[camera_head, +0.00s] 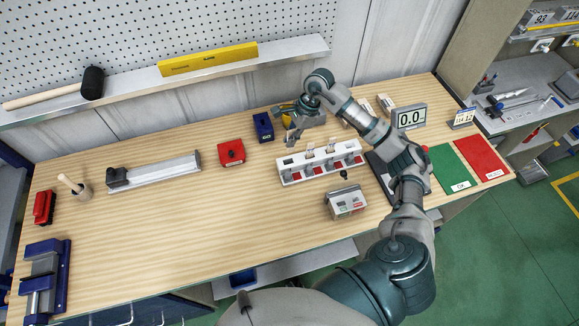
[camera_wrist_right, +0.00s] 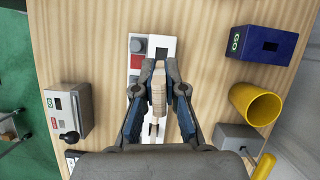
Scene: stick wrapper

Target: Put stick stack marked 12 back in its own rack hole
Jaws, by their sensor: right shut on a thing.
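My right gripper (camera_head: 291,136) is over the left end of the white rack (camera_head: 318,176). In the right wrist view the gripper (camera_wrist_right: 158,84) is shut on a pale wooden stick stack (camera_wrist_right: 158,95). The rack (camera_wrist_right: 139,76) lies below it, with a grey square and a red square showing beside the stack. I cannot tell whether the stack's lower end is in a hole or above it. Other pale stacks (camera_head: 330,149) stand in the rack farther right. No number on the held stack is readable. My left gripper is not in view.
A small control box (camera_head: 346,202) stands in front of the rack. A blue box (camera_head: 263,127) and a red box (camera_head: 231,153) are to its left. A yellow cup (camera_wrist_right: 256,104) and a grey box (camera_wrist_right: 237,140) are near the gripper.

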